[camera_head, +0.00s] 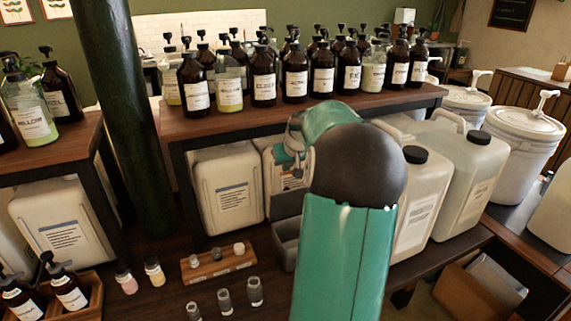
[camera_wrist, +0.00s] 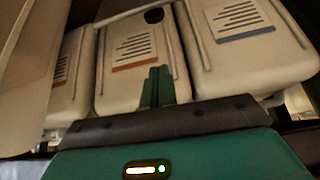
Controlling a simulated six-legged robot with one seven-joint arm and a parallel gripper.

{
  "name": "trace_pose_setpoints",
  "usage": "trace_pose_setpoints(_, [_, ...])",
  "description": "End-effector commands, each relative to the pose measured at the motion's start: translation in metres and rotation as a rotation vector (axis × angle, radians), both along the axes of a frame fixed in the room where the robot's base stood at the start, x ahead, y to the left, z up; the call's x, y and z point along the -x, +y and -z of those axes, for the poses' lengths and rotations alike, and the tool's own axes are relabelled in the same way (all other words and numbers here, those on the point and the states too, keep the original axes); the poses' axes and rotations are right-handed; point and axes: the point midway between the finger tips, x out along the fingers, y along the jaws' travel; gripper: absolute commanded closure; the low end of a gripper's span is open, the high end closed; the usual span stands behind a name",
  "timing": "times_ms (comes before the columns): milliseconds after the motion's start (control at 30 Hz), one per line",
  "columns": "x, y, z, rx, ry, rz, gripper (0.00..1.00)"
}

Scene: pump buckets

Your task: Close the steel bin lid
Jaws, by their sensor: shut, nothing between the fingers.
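In the head view my wrist is in front of the canisters under the shelf, and the fingertips are hard to make out.
Brown pump bottles (camera_head: 295,75) line the shelf (camera_head: 210,122) above. White jugs (camera_head: 455,175) and pump buckets (camera_head: 524,140) stand at right. A dark green post (camera_head: 120,110) rises at left. A wooden rack (camera_head: 218,263) and small jars (camera_head: 225,301) occupy the lower counter.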

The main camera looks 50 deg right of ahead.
Motion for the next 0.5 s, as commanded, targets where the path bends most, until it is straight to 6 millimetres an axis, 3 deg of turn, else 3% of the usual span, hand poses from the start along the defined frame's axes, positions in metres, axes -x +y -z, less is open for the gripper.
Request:
trace_pose_setpoints(333, [-0.03, -0.014, 0.051, -0.003, -0.001, -0.005, 1.0])
trace_pose_setpoints(500, [-0.011, -0.002, 0.054, 0.0, 0.0, -0.004, 1.0])
